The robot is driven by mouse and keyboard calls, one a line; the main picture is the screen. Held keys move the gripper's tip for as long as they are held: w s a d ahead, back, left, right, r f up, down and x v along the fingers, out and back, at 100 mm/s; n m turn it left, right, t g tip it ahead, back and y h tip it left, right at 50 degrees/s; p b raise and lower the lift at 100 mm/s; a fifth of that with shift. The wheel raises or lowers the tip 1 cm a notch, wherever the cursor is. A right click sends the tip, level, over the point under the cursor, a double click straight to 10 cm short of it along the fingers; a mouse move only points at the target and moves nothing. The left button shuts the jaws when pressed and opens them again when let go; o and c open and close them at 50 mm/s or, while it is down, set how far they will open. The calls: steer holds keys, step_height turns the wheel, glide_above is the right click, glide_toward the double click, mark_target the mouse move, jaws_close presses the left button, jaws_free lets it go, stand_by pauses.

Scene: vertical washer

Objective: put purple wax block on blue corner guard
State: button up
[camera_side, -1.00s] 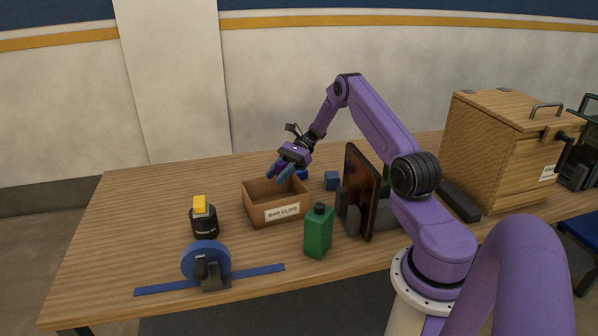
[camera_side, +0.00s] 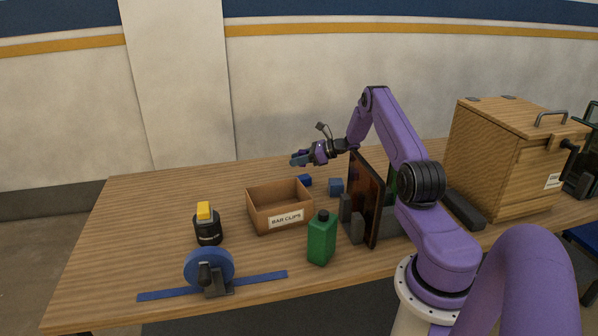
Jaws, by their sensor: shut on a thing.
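My gripper (camera_side: 297,161) is above the table behind the bin, with its fingers pointing left, roughly level. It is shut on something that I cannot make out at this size. I cannot pick out a purple wax block on the table; much of my gripper is purple too. Two small blue pieces lie on the table: one (camera_side: 305,180) just behind the bin, below my gripper, and one (camera_side: 336,186) to its right. I cannot tell which of them is the blue corner guard. Both are apart from my gripper.
An open cardboard bin labelled "BAR CLIPS" (camera_side: 250,211) stands mid-table. Around it are a green bottle (camera_side: 322,240), a black pot with a yellow top (camera_side: 208,226), a blue disc on a stand (camera_side: 222,259), an upright dark panel (camera_side: 368,197) and a wooden cabinet (camera_side: 490,160). The back left table is clear.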

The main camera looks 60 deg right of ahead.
steer(key=shift+f, duration=2.2)
steer(key=shift+f, duration=0.15)
steer(key=o, duration=1)
